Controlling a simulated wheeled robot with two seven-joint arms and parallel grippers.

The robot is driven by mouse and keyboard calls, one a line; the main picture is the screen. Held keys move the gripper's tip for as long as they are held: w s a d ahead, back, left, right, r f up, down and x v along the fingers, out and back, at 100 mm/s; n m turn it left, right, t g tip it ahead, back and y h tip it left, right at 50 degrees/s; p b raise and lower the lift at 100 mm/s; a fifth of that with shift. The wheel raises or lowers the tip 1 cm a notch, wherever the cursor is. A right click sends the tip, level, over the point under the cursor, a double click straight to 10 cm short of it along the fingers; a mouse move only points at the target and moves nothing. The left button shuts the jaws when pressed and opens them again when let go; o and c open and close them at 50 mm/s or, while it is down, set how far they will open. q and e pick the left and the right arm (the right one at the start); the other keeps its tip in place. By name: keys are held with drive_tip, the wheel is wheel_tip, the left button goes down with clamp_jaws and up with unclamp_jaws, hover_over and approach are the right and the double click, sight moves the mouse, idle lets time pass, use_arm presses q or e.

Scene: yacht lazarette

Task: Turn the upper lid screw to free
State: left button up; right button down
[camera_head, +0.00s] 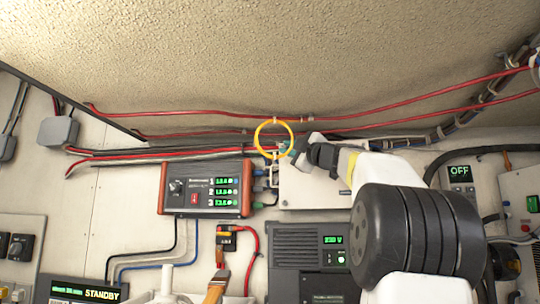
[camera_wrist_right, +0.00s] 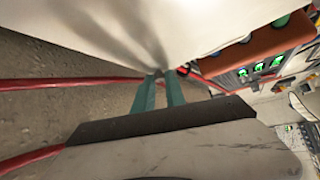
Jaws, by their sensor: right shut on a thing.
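The white box lid (camera_head: 318,190) is mounted on the wall right of the middle, and its pale face fills the top of the right wrist view (camera_wrist_right: 130,25). My right gripper (camera_head: 288,150) reaches in from the right, to the lid's upper left corner. Its two teal fingers (camera_wrist_right: 161,78) are close together in the right wrist view, with their tips at the lid's edge. The gripper is shut on the upper lid screw, which the fingertips hide.
A yellow ring (camera_head: 257,135) shows beside the right fingertips. Red cables (camera_head: 200,114) run along the wall above. An orange-ended meter box (camera_head: 205,188) is left of the lid, a dark inverter unit (camera_head: 300,255) below. A brush (camera_head: 217,285) stands lower left.

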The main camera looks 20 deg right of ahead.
drive_tip(key=shift+r+n+g, duration=0.25)
drive_tip(key=shift+n+g, duration=0.85)
drive_tip(key=shift+n, duration=0.4)
drive_tip(key=shift+s, duration=0.1)
drive_tip(key=c, duration=1.4)
unclamp_jaws()
drive_tip(key=shift+o, duration=0.2)
drive_tip(key=v, duration=0.7)
drive_tip(key=shift+s+d, duration=0.2)
drive_tip(key=shift+s, duration=0.1)
drive_tip(key=shift+f, duration=0.1)
